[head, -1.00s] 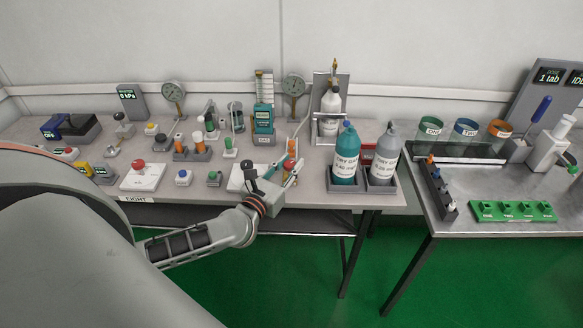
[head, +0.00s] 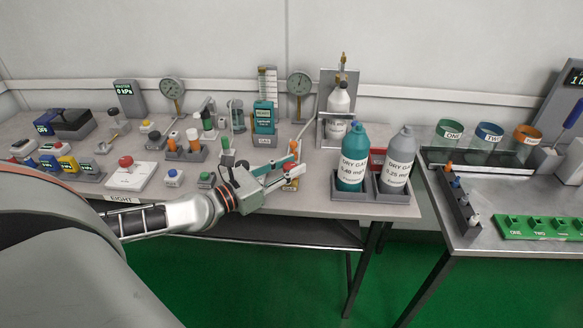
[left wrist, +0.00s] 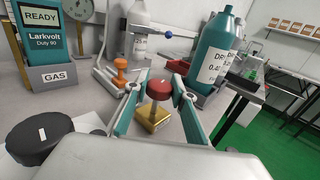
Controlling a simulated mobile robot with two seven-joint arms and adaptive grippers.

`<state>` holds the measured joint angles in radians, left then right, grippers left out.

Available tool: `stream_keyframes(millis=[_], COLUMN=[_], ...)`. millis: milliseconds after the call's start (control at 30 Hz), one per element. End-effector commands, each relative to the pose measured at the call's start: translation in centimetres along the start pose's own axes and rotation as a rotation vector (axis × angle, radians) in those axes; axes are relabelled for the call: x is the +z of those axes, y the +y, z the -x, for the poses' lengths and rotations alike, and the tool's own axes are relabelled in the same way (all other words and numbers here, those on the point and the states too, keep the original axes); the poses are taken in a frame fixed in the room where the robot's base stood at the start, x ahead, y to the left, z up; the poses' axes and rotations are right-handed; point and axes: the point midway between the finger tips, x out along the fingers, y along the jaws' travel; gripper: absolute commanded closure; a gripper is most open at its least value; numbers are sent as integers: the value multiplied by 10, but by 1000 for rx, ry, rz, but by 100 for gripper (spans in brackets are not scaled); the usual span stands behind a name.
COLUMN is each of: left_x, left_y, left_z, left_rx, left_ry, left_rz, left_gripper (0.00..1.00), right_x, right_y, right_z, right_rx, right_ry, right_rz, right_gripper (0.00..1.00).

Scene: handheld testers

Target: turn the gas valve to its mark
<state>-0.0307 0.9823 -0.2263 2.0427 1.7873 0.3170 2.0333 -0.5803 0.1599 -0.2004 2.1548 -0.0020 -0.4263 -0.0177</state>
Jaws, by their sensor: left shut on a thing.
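A red knob on a brass block, which looks like the gas valve (left wrist: 158,90), stands between my left gripper's fingers (left wrist: 158,95) in the left wrist view. The left gripper is shut on the red knob, with one teal-padded finger on each side. In the head view the left gripper (head: 288,174) reaches in from the left at the bench's front edge, and the red knob (head: 290,168) shows partly behind its fingers. I cannot make out the valve's mark. The teal tester (head: 264,118) stands behind and reads READY in the left wrist view. My right gripper is not in view.
A black knob (left wrist: 38,140) is close on the left of the gripper, and an orange-topped piece (left wrist: 119,72) stands behind. Teal (head: 352,158) and grey (head: 397,162) gas bottles stand close on the right. The bench holds several other small devices on the left.

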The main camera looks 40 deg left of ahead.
Motion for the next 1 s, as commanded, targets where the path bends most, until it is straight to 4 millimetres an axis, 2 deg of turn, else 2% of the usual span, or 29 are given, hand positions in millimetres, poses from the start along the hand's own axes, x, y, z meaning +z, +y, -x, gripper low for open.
stream_keyframes(millis=[233, 267, 300, 733, 1000], left_x=[-1, -1, -1, -1, -2], left_y=[-1, -1, -1, 0, -1], left_z=[0, 0, 0, 3, 26], left_rx=[-2, -2, -2, 1, 0], left_ry=[2, 2, 2, 1, 4], left_rz=[0, 0, 0, 1, 1], left_gripper=[97, 67, 58, 58, 58], right_x=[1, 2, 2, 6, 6], right_y=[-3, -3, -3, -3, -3], right_z=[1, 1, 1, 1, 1], right_rx=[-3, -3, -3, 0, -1], right_ry=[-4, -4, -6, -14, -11], right_rz=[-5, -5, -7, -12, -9], right_gripper=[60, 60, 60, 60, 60])
